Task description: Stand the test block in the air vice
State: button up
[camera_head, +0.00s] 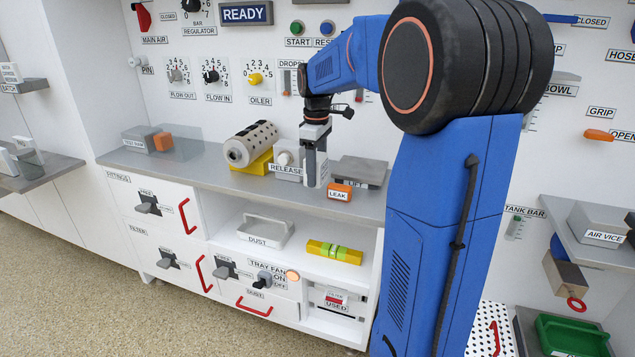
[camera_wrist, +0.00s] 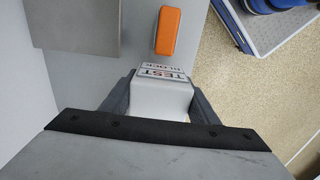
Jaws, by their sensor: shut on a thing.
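My gripper (camera_head: 316,172) points down over the front part of the grey counter in the head view. In the wrist view my gripper (camera_wrist: 160,104) is shut on the test block (camera_wrist: 163,95), a pale block with a TEST BLOCK label, held between its two dark fingers. In the head view the fingers mostly hide the block. The air vice (camera_head: 602,222) is a grey unit labelled AIR VICE on a shelf at the far right, well away from my gripper. Its right side is partly cut off by the picture edge.
An orange LEAK block (camera_head: 339,192) and a grey plate (camera_head: 358,171) lie on the counter (camera_head: 225,178) right of my gripper. The RELEASE unit (camera_head: 287,165) and a perforated cylinder (camera_head: 252,143) stand to its left. A green tray (camera_head: 572,338) is below the vice.

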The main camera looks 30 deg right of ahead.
jog(key=shift+f, duration=1.85)
jog(key=o, duration=1.3)
jog(key=shift+f, duration=0.15)
notch_tip(320, 180, up, 12)
jog(key=shift+r, duration=0.15)
